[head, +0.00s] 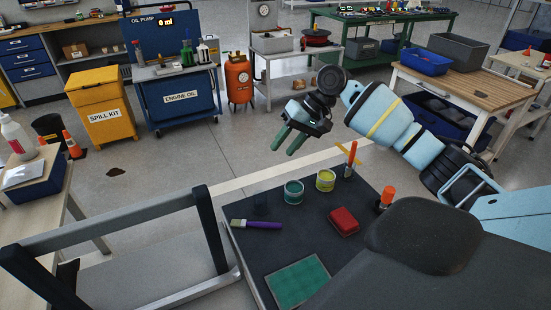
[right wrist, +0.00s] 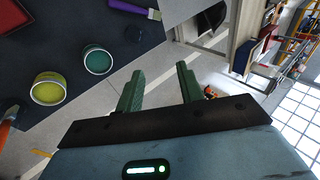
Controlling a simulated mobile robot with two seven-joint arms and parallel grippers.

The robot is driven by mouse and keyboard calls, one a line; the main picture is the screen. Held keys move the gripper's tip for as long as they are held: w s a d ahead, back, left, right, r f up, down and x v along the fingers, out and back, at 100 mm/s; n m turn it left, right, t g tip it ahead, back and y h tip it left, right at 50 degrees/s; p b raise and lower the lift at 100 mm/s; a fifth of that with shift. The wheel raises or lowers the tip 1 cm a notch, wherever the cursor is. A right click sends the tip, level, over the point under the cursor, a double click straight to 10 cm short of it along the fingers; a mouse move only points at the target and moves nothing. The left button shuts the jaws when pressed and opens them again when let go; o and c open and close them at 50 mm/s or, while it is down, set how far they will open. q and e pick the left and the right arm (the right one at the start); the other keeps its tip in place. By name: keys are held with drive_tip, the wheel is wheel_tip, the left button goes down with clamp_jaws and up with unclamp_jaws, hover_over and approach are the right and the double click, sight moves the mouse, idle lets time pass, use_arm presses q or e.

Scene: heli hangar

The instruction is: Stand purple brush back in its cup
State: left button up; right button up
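The purple brush (head: 262,224) lies flat on the dark tabletop (head: 288,245), near its left edge, bristles to the left. In the right wrist view the brush (right wrist: 133,9) shows at the top. In the wrist view the gripper (right wrist: 158,84) points past the table edge over the floor. My left gripper is out of view.
A red block (head: 343,221), an orange-topped item (head: 387,195) and a green mat (head: 298,283) are also on the table. A grey rail (head: 120,218) stands at the left.

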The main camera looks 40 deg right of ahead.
drive_tip(key=shift+v, duration=1.8)
